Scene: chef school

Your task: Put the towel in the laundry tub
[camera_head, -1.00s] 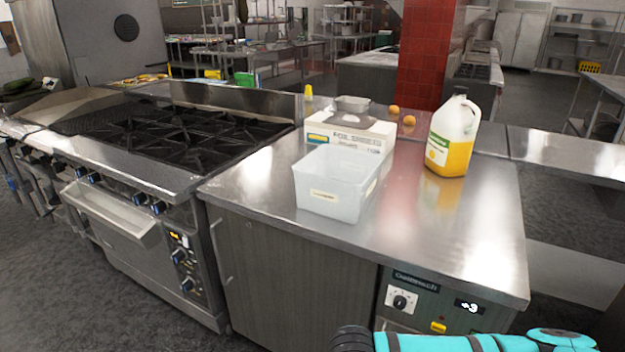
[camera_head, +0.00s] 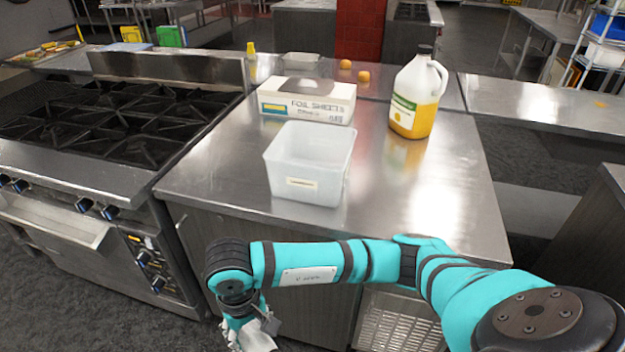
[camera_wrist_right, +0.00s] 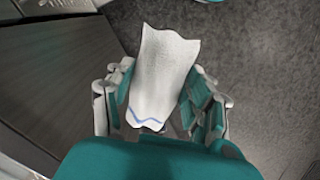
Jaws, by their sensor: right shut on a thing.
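A white towel (camera_wrist_right: 163,75) with a blue stripe hangs in my right gripper (camera_wrist_right: 163,118) in the right wrist view. The fingers are shut on it from both sides. In the head view the right gripper (camera_head: 248,328) points down in front of the counter, below its top, and a bit of the white towel (camera_head: 258,342) shows at the bottom edge. A white translucent tub (camera_head: 308,165) with a label stands upright on the steel counter, looking empty. The gripper is apart from the tub, lower and to its left. My left gripper does not show.
A foil sheets box (camera_head: 305,100) stands behind the tub. A jug of yellow liquid (camera_head: 417,95) stands to the right. A stove (camera_head: 120,125) is on the left. The counter top (camera_head: 430,200) right of the tub is clear.

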